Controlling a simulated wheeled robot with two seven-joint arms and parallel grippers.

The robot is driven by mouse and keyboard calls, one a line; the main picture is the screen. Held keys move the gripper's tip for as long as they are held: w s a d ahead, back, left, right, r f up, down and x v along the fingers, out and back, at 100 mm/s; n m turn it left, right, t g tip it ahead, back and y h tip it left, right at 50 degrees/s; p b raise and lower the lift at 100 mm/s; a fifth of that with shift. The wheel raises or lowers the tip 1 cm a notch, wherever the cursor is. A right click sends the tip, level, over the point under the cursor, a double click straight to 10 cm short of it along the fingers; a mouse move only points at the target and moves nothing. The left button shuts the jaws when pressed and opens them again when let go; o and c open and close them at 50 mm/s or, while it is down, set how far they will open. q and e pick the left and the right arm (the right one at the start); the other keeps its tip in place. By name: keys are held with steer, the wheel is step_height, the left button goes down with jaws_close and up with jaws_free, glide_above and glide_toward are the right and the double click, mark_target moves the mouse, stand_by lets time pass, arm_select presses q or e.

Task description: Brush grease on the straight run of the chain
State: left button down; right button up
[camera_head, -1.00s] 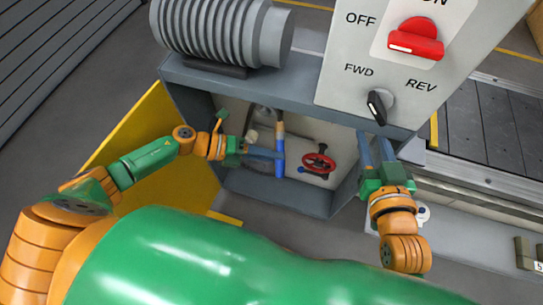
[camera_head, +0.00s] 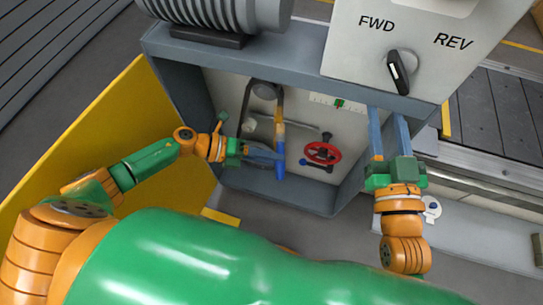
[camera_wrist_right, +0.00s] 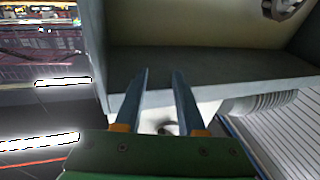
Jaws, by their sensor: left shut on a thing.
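A brush with a blue handle (camera_head: 280,168) and a tan-orange upper part stands upright in the open cabinet bay. My left gripper (camera_head: 277,158) is shut on its handle. The dark chain (camera_head: 244,108) loops over a sprocket (camera_head: 264,91) at the top of the bay, its left run hanging down. The brush tip is in front of or beside the right run; I cannot tell whether they touch. My right gripper (camera_head: 389,125) is open and empty in front of the cabinet's right edge; its two parted fingers also show in the right wrist view (camera_wrist_right: 161,90).
A red handwheel (camera_head: 322,153) and a small scale with a green and red mark (camera_head: 340,103) are on the bay's back panel. The FWD/REV knob (camera_head: 400,72) is on the control box above. A yellow panel (camera_head: 100,135) stands open at left. The conveyor is at right.

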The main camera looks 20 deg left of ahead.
arm_select(q)
step_height(320, 180, down, 21)
steer(key=b, duration=1.9)
steer(key=shift+a+r, duration=0.15)
steer(key=shift+a, duration=0.1)
arm_select(e)
step_height(320, 180, down, 17)
steer(key=t, duration=0.1)
steer(key=shift+a+r, duration=0.15)
steer(key=shift+a, duration=0.1)
arm_select(q)
steer(key=shift+w, duration=0.1)
steer(key=s+p, duration=0.3)
steer(key=s, duration=0.3)
arm_select(e)
step_height(320, 180, up, 3)
steer(key=shift+r, duration=0.1)
arm_select(q)
steer(key=shift+a, duration=0.1)
